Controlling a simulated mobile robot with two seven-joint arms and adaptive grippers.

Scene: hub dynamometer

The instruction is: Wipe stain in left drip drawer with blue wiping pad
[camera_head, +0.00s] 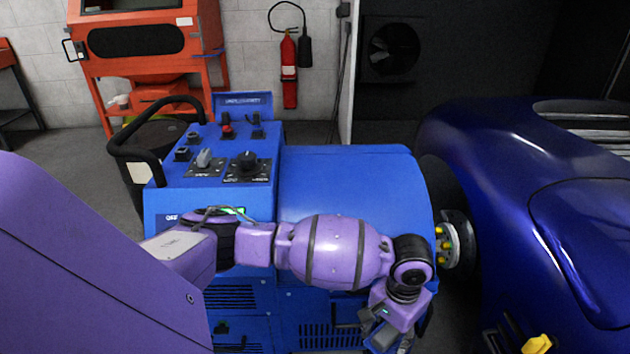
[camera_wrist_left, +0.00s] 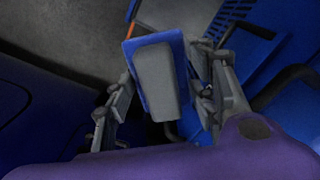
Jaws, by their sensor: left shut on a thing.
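My left gripper (camera_head: 393,335) hangs low in front of the blue dynamometer cabinet (camera_head: 350,185), near its right front corner. In the left wrist view its fingers are closed on the blue wiping pad (camera_wrist_left: 155,82), a blue block with a grey raised part. In the head view the pad (camera_head: 384,338) shows only in part at the bottom edge. The left wrist view shows blue cabinet parts with dark bar handles (camera_wrist_left: 285,82) at the right; I cannot tell which is the left drip drawer. No stain shows. My right gripper is out of view.
A dark blue car body (camera_head: 540,200) stands close on the right, beside the hub (camera_head: 455,242). A control panel (camera_head: 225,160) tops the cabinet's left side. A yellow and black thing (camera_head: 537,345) lies at the bottom right. A bin (camera_head: 150,150) stands behind left.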

